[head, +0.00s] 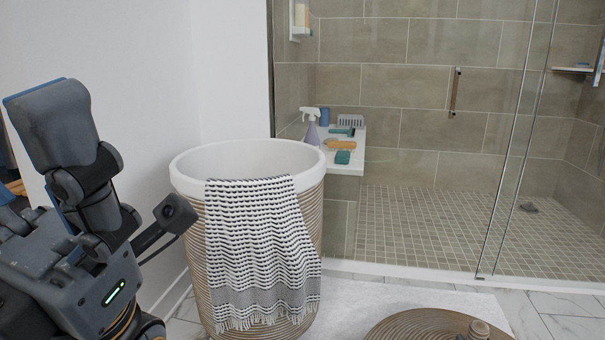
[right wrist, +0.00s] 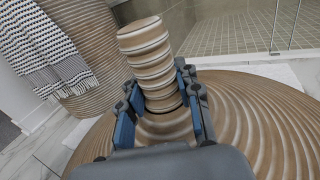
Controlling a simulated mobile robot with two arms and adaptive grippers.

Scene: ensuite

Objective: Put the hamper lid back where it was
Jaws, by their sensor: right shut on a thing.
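The hamper (head: 187,215) is a tall woven basket with an open top and a white liner folded over its rim (head: 182,163). No lid lies on it. The round ribbed lid (head: 415,322) shows in part at the bottom right of the head view, apart from the hamper. In the right wrist view the lid (right wrist: 255,115) looks large and close. My right gripper (right wrist: 160,88) is shut on its ribbed knob (right wrist: 147,45), with one blue-padded finger on each side. The knob (head: 479,328) also shows in the head view. My left gripper is not in view.
A striped fringed towel (head: 262,250) hangs over the hamper's front. Behind it, a white shower bench (head: 350,158) holds a spray bottle (head: 312,130) and brushes. A glass shower panel (head: 515,140) stands at the right. A pale mat (head: 365,300) lies between hamper and lid.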

